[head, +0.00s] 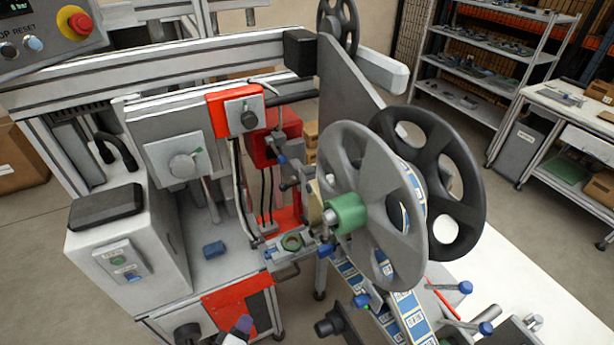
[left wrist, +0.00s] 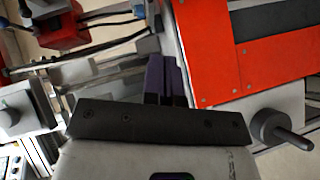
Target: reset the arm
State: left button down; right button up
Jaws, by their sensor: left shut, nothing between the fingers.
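My left gripper (head: 243,325) shows only in small part at the bottom edge of the head view, in front of the machine's lower red panel (head: 222,305). In the left wrist view its two purple fingers (left wrist: 166,78) are side by side, shut with nothing between them. The red panel (left wrist: 275,60) lies just right of the fingers in that view, with a black knob (left wrist: 272,127) below it. I cannot tell whether the fingers touch the panel. My right gripper shows in neither view.
The tape machine carries a grey reel (head: 375,165) and a black reel (head: 455,150) above the tape strip (head: 410,315). A control box (head: 125,250) stands at the left. A shelf rack (head: 490,60) and a workbench (head: 565,115) stand at the back right, with open floor before them.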

pick_arm(q)
notch_tip(320, 180, down, 3)
jog(key=s+d+m+g, duration=0.1)
jog(key=s+m+g, duration=0.1)
jog(key=m+g, duration=0.25)
jog(key=s+a+r+m+g+y, duration=0.2)
jog(key=s+r+m+g, duration=0.1)
jog(key=s+r+m, duration=0.4)
jog(key=s+a+r+m+g+y, duration=0.1)
jog(key=s+r+m+g, duration=0.3)
jog(key=s, duration=0.6)
jog(key=s+f+n+p, duration=0.1)
jog(key=s+n, duration=0.1)
jog(key=s, duration=0.6)
notch_tip(320, 180, up, 31)
jog(key=p, duration=3.1)
jog(key=shift+w+a, duration=0.15)
jog(key=shift+a, duration=0.1)
